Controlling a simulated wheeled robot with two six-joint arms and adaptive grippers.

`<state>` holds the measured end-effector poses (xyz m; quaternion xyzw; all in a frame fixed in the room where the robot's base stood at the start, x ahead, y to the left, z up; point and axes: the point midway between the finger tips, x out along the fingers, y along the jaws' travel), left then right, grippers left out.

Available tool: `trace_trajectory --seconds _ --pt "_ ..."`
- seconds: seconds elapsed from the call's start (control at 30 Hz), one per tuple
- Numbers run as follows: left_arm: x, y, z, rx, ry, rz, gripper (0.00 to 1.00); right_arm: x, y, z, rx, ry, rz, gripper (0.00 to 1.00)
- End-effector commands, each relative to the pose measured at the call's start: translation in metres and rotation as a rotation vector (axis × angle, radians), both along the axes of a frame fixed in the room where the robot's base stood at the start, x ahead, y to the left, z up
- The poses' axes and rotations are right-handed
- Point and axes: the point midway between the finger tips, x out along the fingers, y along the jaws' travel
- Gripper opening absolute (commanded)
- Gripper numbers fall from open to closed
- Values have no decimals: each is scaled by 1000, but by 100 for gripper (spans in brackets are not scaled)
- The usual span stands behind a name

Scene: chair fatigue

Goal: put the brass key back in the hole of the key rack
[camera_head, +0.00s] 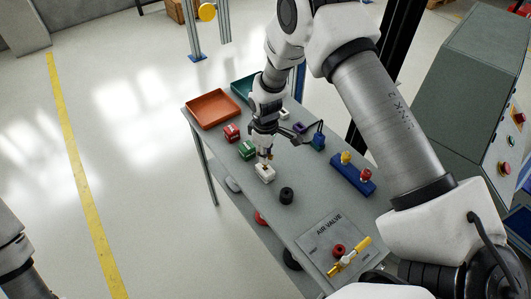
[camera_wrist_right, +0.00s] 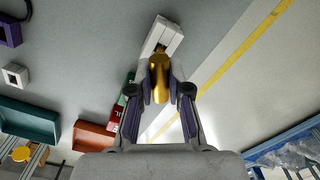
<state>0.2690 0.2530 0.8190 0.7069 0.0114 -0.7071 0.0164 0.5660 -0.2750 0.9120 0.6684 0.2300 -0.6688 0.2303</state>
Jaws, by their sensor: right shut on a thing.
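My right gripper (camera_head: 265,153) points down over the grey table and is shut on the brass key (camera_wrist_right: 158,75), a gold rounded piece between its fingertips. A small white block (camera_head: 265,174) stands directly below the gripper; it looks like the key rack. In the right wrist view the white block (camera_wrist_right: 165,34) shows a dark hole near the key's far end. I cannot tell whether the key's tip is in the hole or just above it. Only a link of my left arm shows, at the lower left of the head view; its gripper is out of view.
Green (camera_head: 247,150) and red (camera_head: 232,133) blocks stand close beside the gripper. A black cylinder (camera_head: 287,195) is near the white block. An orange tray (camera_head: 213,109) is at the back; a blue base with yellow and red knobs (camera_head: 352,175) and the air valve panel (camera_head: 330,238) lie right.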

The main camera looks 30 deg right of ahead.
Motion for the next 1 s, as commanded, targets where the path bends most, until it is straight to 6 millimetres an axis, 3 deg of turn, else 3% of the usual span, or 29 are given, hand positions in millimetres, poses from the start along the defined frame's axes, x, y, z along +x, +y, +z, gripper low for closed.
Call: trace_trajectory --seconds 1.0 --pt "0 0 -17 0 0 0 66 0 0 -27 0 0 0 0"
